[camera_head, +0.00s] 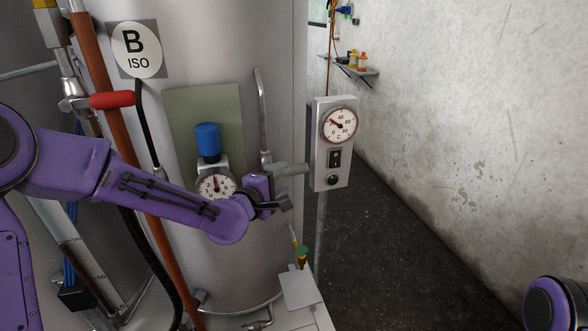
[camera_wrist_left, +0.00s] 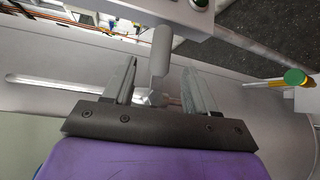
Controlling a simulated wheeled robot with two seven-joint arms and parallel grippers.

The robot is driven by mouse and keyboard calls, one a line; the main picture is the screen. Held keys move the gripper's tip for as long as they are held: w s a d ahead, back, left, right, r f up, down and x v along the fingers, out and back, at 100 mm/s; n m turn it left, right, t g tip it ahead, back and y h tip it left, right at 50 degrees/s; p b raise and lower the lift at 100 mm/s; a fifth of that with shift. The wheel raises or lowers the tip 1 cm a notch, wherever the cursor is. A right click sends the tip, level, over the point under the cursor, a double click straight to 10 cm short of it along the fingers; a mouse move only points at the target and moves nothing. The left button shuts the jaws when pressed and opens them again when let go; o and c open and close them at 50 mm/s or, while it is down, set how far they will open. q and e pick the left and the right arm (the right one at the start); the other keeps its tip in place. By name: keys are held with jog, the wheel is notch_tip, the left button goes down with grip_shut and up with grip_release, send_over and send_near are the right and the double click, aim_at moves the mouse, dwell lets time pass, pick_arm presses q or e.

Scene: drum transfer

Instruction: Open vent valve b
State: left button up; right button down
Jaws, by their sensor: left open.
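My left gripper (camera_head: 283,190) is in front of the grey drum, right of the round gauge. It is open. In the left wrist view its two fingers (camera_wrist_left: 158,75) stand apart, with a grey rounded handle (camera_wrist_left: 160,50) between and just beyond their tips. In the head view a grey bar-like handle (camera_head: 292,168) shows beside the fingers, at the foot of a thin upright pipe (camera_head: 261,105). No label on this handle can be read, so I cannot tell for sure that it is vent valve b. My right gripper is out of view.
A red handle (camera_head: 112,99) is under the "B ISO" sign (camera_head: 135,50). A blue-capped gauge (camera_head: 208,140) is behind my left arm. A temperature box (camera_head: 333,145) stands right of the gripper. A green-and-yellow piece (camera_head: 301,252) is below. Floor at right is clear.

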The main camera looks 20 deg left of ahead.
aim_at(291, 172)
pick_arm(q)
jog(key=p+x, duration=0.1)
jog(key=x, duration=0.6)
jog(key=shift+w, duration=0.1)
